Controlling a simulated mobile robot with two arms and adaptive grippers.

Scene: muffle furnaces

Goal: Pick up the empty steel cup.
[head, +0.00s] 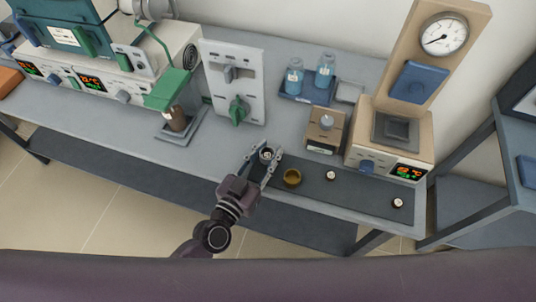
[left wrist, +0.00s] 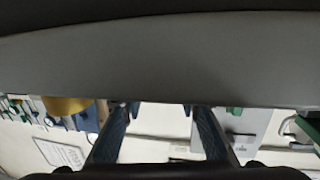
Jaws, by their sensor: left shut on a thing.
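The small steel cup (head: 266,155) is upright between the fingertips of my left gripper (head: 264,153), at the left end of the dark mat. The gripper is shut on it from the front side, one finger on each side. I cannot tell whether the cup still touches the bench. In the left wrist view a large grey curved surface (left wrist: 160,60) fills the top, with the two fingers reaching toward it. My right gripper is not in view.
A brass-coloured cup (head: 292,178) stands close to the right of the gripper. Two small round pieces (head: 331,175) (head: 398,203) sit farther right on the mat (head: 362,193). Behind are a tan box (head: 325,132) and a furnace-like unit (head: 390,140).

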